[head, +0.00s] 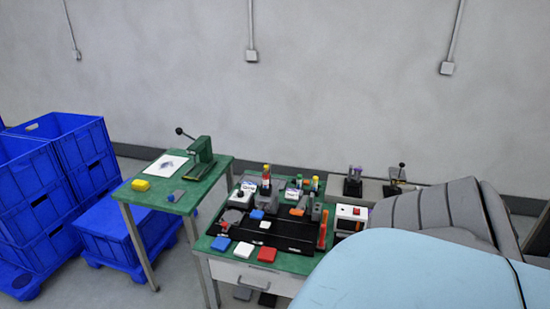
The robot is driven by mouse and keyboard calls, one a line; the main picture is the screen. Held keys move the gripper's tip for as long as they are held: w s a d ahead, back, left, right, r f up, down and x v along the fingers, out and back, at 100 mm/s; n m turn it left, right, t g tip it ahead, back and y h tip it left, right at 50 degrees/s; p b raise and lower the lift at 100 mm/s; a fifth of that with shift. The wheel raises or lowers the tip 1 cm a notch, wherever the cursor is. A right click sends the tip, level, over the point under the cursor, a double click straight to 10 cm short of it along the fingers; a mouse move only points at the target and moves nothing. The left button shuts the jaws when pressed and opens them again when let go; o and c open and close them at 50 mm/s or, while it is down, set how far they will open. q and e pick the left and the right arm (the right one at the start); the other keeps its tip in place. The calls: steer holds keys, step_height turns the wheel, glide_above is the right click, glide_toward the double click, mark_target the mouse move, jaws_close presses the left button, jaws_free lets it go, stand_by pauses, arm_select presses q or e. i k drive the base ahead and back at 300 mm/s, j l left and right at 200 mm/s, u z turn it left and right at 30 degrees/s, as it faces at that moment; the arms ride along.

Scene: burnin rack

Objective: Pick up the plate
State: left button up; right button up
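No thing in the head view is clearly a plate. A flat black board or tray (284,247) lies on the green-topped bench in the middle, with small blue and white blocks on it. I cannot tell whether either is the plate. Neither of my grippers is in view.
Blue crates (97,179) stand at the left. Red, white and blue blocks line the bench's front. A large pale-blue surface blocks the lower right.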

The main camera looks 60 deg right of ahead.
mark_target(244, 250)
steer(key=z, duration=1.7)
